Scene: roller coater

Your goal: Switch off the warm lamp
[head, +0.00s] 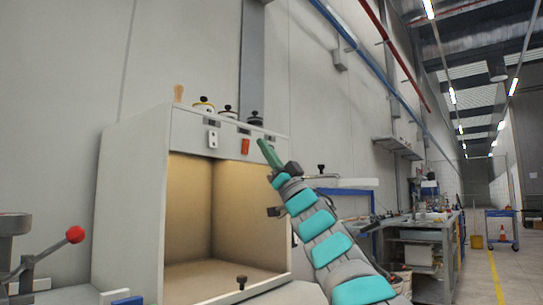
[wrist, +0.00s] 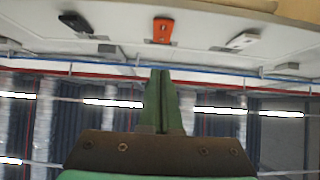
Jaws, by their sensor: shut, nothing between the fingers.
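A light booth (head: 130,205) stands at the left of the head view, its inside lit with a warm yellow glow. The lamp itself is hidden behind the top panel. The panel carries a white switch (head: 212,138) and an orange switch (head: 246,146). The wrist view shows the orange switch (wrist: 163,30) in the middle, a black switch (wrist: 76,22) at left and the white switch (wrist: 242,40) at right. My gripper (head: 262,144) is shut and empty, just right of the orange switch in the head view. In the wrist view its fingertips (wrist: 160,72) point at the orange switch, with a gap visible.
Several small pots (head: 204,106) stand on the booth top. A lever with a red knob (head: 75,234) is at the lower left. A workbench (head: 420,228) and a blue trolley (head: 502,228) are farther back at right. The air before the panel looks clear.

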